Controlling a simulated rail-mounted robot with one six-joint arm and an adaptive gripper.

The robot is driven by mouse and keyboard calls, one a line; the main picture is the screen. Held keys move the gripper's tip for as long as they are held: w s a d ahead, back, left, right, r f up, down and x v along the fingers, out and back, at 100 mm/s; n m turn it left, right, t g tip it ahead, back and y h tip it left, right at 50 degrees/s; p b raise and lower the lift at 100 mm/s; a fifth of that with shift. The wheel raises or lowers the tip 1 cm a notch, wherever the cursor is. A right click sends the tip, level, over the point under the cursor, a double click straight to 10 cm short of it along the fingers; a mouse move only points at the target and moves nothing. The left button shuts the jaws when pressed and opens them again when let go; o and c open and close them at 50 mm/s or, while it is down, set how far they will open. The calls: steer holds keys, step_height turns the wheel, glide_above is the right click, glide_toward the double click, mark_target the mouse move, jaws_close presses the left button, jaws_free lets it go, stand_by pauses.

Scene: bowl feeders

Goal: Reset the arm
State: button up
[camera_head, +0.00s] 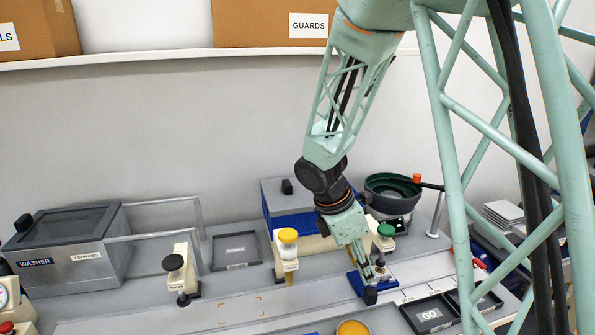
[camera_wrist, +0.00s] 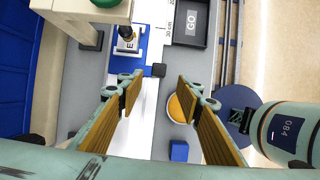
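My arm comes down from the top of the head view, and my gripper (camera_head: 362,262) points down close to a blue fixture (camera_head: 358,288) on the bench. In the wrist view my gripper (camera_wrist: 158,97) has its two brown-padded fingers spread wide apart, with nothing held between them. The blue fixture also shows in the wrist view (camera_wrist: 138,58), ahead of the fingers, with a small dark and metal part (camera_wrist: 127,38) on it.
A green-knobbed station (camera_head: 386,231) and a yellow-capped station (camera_head: 287,237) stand near the arm. A GO tray (camera_head: 408,316) lies to the right. A yellow round piece (camera_head: 352,328) is in front. A washer (camera_head: 70,250) stands left. A blue cube (camera_wrist: 179,150) is below the fingers in the wrist view.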

steer(key=s+d+r+m+t+y, duration=0.25)
steer(key=s+r+m, duration=1.15)
steer(key=s+r, duration=0.85)
steer(key=s+a+r+m+y, duration=0.2)
steer(key=s+m, duration=0.4)
steer(key=s, duration=0.6)
steer(key=shift+s+a+r+t, duration=0.3)
steer(key=shift+s+a+t, duration=0.1)
steer(key=shift+a, duration=0.15)
